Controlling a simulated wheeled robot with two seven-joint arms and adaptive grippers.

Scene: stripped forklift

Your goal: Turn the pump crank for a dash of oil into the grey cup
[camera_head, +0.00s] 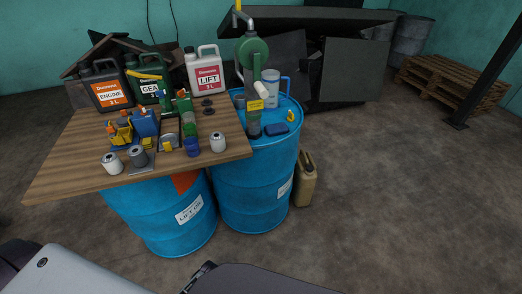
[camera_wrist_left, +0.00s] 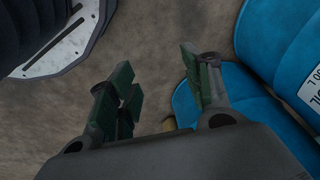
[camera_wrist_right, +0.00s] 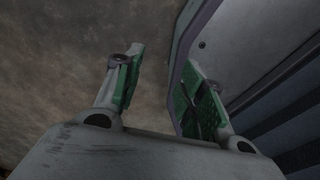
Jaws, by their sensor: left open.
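The hand pump has a round green body (camera_head: 252,52) and stands on the right blue drum (camera_head: 262,185). A pale cylindrical grip (camera_head: 262,89), apparently the crank handle, shows below the body. My left gripper (camera_wrist_left: 165,85) is open and empty, with floor and blue drums beyond. My right gripper (camera_wrist_right: 163,85) is open and empty. Neither gripper shows in the head view.
White cups (camera_head: 112,162), a blue cup (camera_head: 192,147) and small blue, green and yellow items crowd the table (camera_head: 75,180). Oil jugs (camera_head: 205,72) stand behind. A clear jug (camera_head: 271,88) is beside the pump. A tan canister (camera_head: 305,182) stands right of the drum.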

